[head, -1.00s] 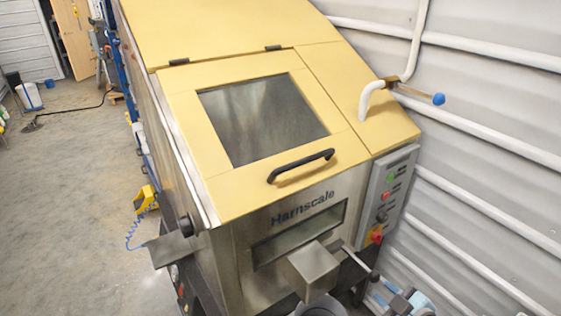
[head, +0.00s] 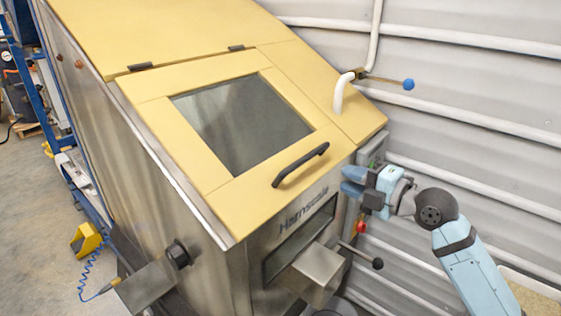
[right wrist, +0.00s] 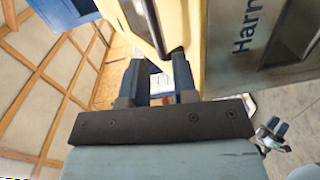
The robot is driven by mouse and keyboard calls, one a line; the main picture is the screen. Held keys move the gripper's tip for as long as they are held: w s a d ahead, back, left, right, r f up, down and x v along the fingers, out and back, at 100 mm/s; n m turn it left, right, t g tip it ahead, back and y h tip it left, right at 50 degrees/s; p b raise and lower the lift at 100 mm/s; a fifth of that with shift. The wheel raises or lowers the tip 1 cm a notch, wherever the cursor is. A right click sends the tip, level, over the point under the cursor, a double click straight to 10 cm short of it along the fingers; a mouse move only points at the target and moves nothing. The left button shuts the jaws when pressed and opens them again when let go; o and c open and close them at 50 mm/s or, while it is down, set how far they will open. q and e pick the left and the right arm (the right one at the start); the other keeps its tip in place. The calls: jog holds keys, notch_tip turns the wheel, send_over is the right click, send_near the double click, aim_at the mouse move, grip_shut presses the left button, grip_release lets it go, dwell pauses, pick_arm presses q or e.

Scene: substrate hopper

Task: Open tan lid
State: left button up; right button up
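The tan lid (head: 152,118) is closed on the sloped front of the steel hopper. It has a dark window (head: 240,122) and a black bar handle (head: 300,165) near its lower edge. My right gripper (head: 346,181) is open and empty, to the right of the handle and apart from it. In the right wrist view, the two fingers of my right gripper (right wrist: 160,80) are spread, with the dark handle (right wrist: 148,22) and the lid's pale edge (right wrist: 190,30) beyond them. A small blue-grey part at that view's lower right looks like my left gripper (right wrist: 274,132); its state is unclear.
A steel spout (head: 312,272) and a black-knobbed lever (head: 362,256) stick out below the lid. A white pipe (head: 342,92) and a blue-knobbed rod (head: 390,82) stand at upper right. The corrugated wall (head: 480,120) is close behind my right arm.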

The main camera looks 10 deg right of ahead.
aim_at(307, 160)
jog(key=shift+n, duration=0.4)
jog(key=p+x, duration=0.1)
jog(key=x, duration=0.3)
jog(key=p+x, duration=0.1)
jog(key=x, duration=0.4)
jog(key=r+p+x, duration=0.1)
jog(key=x, duration=0.3)
jog(key=shift+w+a, duration=0.25)
jog(key=shift+a, duration=0.15)
pick_arm(q)
jog(key=r, duration=0.3)
jog(key=shift+w+a+r, duration=0.1)
jog(key=shift+a+r, duration=0.05)
jog(key=shift+a, duration=0.05)
pick_arm(e)
grip_shut()
